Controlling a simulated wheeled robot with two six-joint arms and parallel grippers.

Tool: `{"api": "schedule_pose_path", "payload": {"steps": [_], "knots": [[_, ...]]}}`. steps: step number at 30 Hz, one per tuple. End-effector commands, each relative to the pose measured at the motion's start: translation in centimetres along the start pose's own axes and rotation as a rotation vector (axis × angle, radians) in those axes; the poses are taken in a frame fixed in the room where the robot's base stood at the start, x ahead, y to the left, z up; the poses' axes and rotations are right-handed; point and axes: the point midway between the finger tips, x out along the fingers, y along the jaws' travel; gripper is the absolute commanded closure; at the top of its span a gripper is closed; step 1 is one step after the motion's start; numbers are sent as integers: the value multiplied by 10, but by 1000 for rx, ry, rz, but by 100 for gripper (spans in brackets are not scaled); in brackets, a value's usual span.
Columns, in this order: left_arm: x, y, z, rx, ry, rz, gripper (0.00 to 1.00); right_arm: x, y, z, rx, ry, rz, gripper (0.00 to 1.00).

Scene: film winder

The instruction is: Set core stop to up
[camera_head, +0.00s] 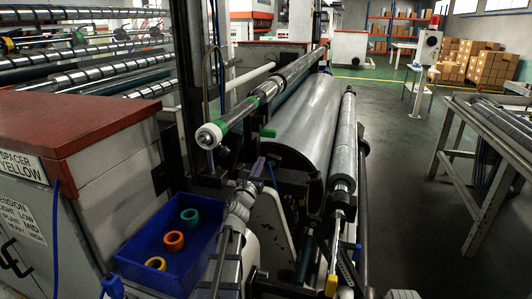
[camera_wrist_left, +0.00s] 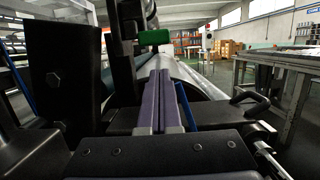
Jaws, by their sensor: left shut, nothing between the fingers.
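A small green block (camera_head: 268,132) sits on the winder beside the large grey roller; it may be the core stop, but no label shows. In the left wrist view the green block (camera_wrist_left: 153,37) lies level, just beyond and above my fingertips. My left gripper (camera_head: 271,168) is just below the block in the head view. Its two purple fingers are pressed together and empty, as the left wrist view (camera_wrist_left: 160,74) shows. They appear apart from the block. My right gripper is not in view.
The large roller (camera_head: 305,110) and a thinner roller (camera_head: 343,150) stand to the right. A shaft with green bands (camera_head: 235,115) crosses above the gripper. A blue bin (camera_head: 160,265) with coloured rings is at the lower left. Dark brackets (camera_wrist_left: 62,75) crowd the fingers.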

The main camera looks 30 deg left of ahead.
Motion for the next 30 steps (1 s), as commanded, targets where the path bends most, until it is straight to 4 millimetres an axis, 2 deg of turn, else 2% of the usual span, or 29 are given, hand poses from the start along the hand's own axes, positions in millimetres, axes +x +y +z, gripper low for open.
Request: {"api": "schedule_pose_path", "payload": {"steps": [8, 19, 23, 30], "knots": [[29, 0, 1, -4, 1, -1, 100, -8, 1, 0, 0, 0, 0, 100], [91, 0, 0, -3, 1, 0, 100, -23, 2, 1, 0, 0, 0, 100], [99, 0, 0, -5, 1, 0, 100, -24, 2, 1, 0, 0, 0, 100], [98, -1, 0, -5, 1, 1, 100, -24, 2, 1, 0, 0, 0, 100]]}}
